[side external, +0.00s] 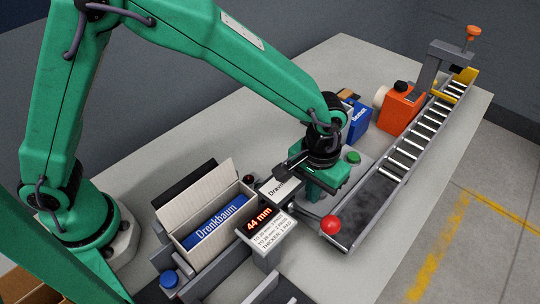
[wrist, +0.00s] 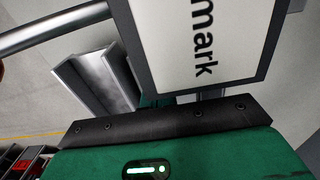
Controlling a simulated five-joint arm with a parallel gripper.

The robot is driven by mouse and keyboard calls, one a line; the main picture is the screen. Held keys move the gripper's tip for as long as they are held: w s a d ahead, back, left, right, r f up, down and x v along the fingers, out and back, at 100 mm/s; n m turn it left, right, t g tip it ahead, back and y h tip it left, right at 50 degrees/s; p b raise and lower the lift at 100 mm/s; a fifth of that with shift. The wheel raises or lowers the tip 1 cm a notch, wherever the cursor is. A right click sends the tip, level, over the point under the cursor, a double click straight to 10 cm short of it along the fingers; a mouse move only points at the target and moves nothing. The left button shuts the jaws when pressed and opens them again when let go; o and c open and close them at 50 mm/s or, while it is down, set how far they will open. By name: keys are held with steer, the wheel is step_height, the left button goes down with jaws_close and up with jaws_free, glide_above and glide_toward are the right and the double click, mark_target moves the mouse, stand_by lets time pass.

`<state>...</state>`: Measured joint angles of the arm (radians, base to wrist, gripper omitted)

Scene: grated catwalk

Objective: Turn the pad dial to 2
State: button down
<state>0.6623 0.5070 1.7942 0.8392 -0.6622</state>
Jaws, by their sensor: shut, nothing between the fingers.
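I cannot pick out the pad dial for sure in either view. In the side view a display (side external: 259,219) reads 44 mm in orange, above a white card (side external: 270,238) with small lines about mm and pads, too small to read surely. My gripper (side external: 318,192) is shut and empty, pointing down over the middle of the bench beside a white label starting "Dren" (side external: 272,190). In the wrist view my green gripper body fills the bottom, and a dark-framed white panel ending in "mark" (wrist: 200,45) is close in front. The fingertips are hidden there.
An open carton with a blue Drenkbaum box (side external: 217,222) stands left of the display. A blue knob (side external: 169,279) is at the front. A red ball knob (side external: 331,225), green button (side external: 353,157), roller conveyor (side external: 425,125) and orange container (side external: 399,108) are to the right.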

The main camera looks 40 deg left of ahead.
mark_target(309, 207)
steer(key=shift+s+d, duration=0.1)
steer(key=shift+s, duration=0.35)
stand_by(0.4)
step_height(309, 207, up, 6)
stand_by(0.6)
steer(key=s+a+r+t+h, duration=0.1)
steer(key=a+r, duration=0.4)
steer(key=a, duration=0.3)
steer(key=s+a+r+t, duration=0.2)
steer(key=a+r, duration=0.4)
steer(key=a, duration=0.3)
steer(key=s+a+r+t+y, duration=0.1)
steer(key=s+a+t, duration=0.1)
steer(key=s+a, duration=0.8)
steer(key=shift+a+t, duration=0.3)
steer(key=shift+a, duration=0.55)
